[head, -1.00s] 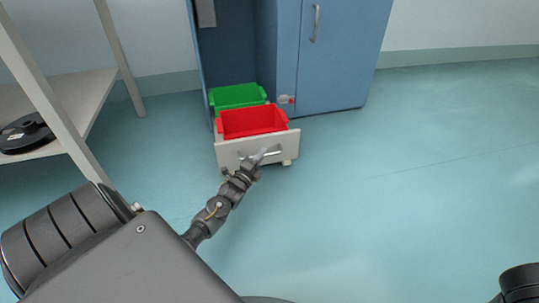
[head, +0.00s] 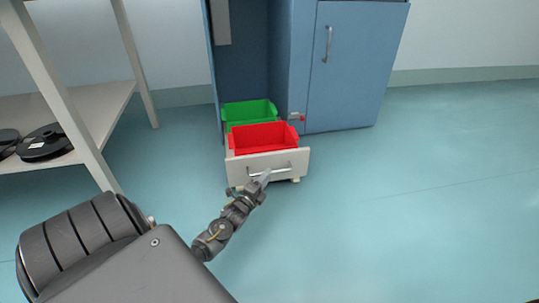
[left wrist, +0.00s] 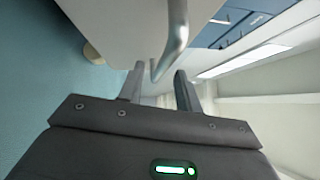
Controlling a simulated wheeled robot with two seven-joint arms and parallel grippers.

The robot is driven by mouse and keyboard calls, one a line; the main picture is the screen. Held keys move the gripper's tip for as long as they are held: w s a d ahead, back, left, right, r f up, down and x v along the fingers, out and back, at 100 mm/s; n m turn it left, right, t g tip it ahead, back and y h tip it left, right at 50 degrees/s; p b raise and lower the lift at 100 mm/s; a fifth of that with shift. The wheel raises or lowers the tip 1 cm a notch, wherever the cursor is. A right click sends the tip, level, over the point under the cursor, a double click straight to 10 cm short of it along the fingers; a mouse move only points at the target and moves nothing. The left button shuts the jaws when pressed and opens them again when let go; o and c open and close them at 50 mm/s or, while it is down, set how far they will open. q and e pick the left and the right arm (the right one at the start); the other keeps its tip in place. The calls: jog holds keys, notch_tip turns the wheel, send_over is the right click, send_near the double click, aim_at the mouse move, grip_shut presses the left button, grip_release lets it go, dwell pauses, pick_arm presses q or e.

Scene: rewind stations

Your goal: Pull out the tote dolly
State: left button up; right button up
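The tote dolly (head: 240,176) is a low cream-coloured carrier on small casters, standing partly out of the open bay of a blue cabinet. It carries a red tote (head: 264,138) in front and a green tote (head: 248,110) behind. A grey metal bar handle (head: 284,169) is on its front panel. My left gripper (head: 264,179) is at the handle. In the left wrist view the handle (left wrist: 179,25) runs close to the gap between the fingers (left wrist: 161,85), which stand apart. I cannot tell whether they touch the bar. My right gripper is not in view.
The blue cabinet (head: 358,65) has a closed door to the right of the bay. A cream shelf rack (head: 95,108) holding black reels (head: 43,143) stands at the left. The floor (head: 420,210) in front and to the right is clear.

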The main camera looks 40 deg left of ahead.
pick_arm(q)
jog(key=p+v, duration=0.3)
jog(key=v, duration=0.4)
jog(key=shift+s, duration=0.35)
jog(key=shift+d, duration=0.1)
